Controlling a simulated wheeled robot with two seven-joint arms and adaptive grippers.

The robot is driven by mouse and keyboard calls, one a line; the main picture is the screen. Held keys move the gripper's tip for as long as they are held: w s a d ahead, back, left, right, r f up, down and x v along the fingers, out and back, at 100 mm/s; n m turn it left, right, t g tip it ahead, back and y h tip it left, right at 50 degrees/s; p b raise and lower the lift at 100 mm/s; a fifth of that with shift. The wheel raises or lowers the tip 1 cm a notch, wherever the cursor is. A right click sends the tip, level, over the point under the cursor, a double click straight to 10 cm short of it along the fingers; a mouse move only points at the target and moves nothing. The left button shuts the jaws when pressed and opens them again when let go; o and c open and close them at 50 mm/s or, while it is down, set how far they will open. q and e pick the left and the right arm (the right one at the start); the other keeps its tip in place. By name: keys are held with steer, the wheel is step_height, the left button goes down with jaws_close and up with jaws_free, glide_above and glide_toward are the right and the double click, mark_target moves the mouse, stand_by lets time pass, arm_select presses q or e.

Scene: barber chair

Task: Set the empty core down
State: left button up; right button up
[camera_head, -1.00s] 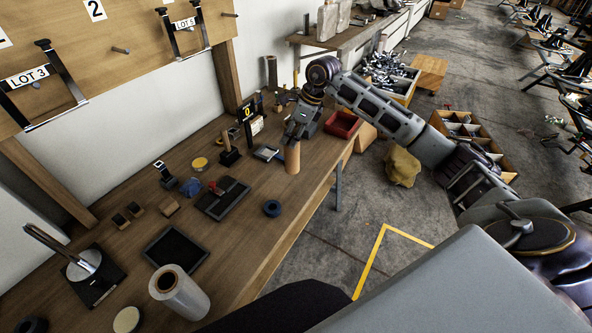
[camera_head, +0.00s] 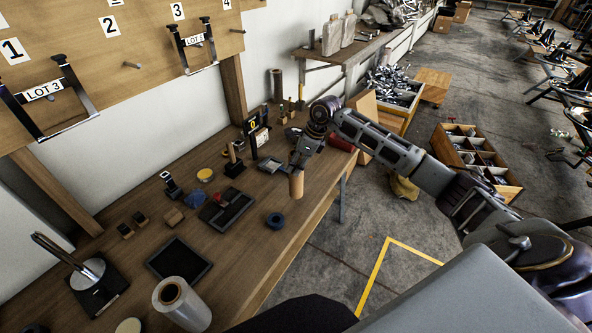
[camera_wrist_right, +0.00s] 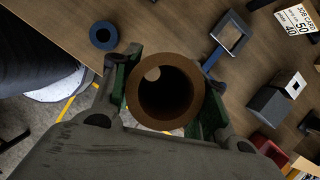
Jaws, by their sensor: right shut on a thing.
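The empty core is a brown cardboard tube (camera_head: 296,185), held upright near the front edge of the bench (camera_head: 250,255). My right gripper (camera_head: 302,158) is shut on its upper part. In the right wrist view, the tube's open round mouth (camera_wrist_right: 166,92) sits between the green-lined fingers, and I look down into its hollow inside. A light spot shows at its far end. I cannot tell whether its lower end touches the bench top. My left gripper is not in view.
A blue ring (camera_head: 275,220) lies left of the tube. A black tray (camera_head: 228,203), a small grey frame (camera_head: 270,165) and a wrapped roll (camera_head: 180,303) stand on the bench. Bare wood lies between ring and tube.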

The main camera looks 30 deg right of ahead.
step_height(320, 180, down, 3)
steer(key=shift+f, duration=0.25)
stand_by(0.3)
steer(key=o, duration=1.1)
steer(key=b+v, duration=0.1)
steer(key=v, duration=1.1)
steer(key=shift+b, duration=0.3)
